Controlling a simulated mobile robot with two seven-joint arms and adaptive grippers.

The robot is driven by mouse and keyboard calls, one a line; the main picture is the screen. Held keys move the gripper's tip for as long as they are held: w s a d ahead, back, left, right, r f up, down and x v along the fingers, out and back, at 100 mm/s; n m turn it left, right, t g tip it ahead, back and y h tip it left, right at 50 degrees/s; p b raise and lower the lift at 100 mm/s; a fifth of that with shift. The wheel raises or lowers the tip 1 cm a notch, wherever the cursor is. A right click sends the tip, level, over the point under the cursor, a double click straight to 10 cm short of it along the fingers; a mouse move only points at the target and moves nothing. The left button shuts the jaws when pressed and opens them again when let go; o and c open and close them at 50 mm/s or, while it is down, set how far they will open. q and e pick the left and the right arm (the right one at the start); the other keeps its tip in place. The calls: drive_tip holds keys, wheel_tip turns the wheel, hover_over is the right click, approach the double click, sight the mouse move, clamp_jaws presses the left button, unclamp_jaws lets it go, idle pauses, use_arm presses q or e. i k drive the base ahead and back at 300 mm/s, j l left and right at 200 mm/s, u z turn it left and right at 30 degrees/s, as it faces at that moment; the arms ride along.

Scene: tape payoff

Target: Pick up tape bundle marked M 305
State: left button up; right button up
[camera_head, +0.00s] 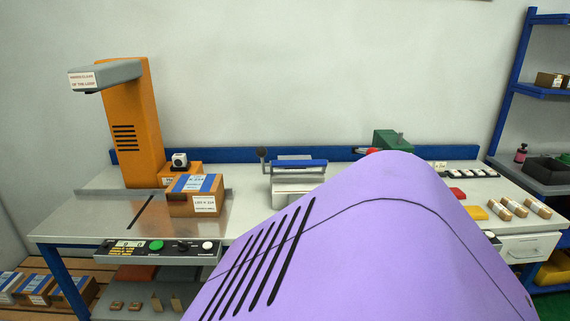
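I cannot read the mark M 305 on anything in view. Several small brown bundles with white bands (514,207) lie on the right end of the bench, too small to read. A brown box with blue tape and white labels (193,206) sits on the left part of the bench; its print is blurred and does not appear to read M 305. Neither of my grippers is in view. A large purple slotted shape close to the camera hides the bench's front middle, and I cannot tell what lies behind it.
An orange machine with a grey overhanging head (137,125) stands on the bench's left. A control panel with a green button (158,246) is on the front edge. A blue-topped device (298,176) stands mid-bench. Red (457,193) and yellow (476,213) blocks lie at right, near blue shelving (513,90).

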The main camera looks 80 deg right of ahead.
sight(494, 204)
drive_tip(key=l+z, duration=0.1)
drive_tip(key=z, duration=1.6)
drive_tip(key=l+z, duration=0.2)
drive_tip(key=z, duration=0.2)
drive_tip(key=l+z, duration=0.15)
drive_tip(key=z, duration=0.2)
drive_tip(key=i+l+z, duration=0.1)
drive_tip(key=z, duration=0.3)
drive_tip(key=i+l+z, duration=0.15)
drive_tip(key=z, duration=0.25)
drive_tip(key=i+l+z, duration=0.4)
drive_tip(key=i+z, duration=0.15)
drive_tip(key=i, duration=0.2)
drive_tip(key=i+l+z, duration=0.1)
drive_tip(key=i+z, duration=0.2)
drive_tip(key=i, duration=0.25)
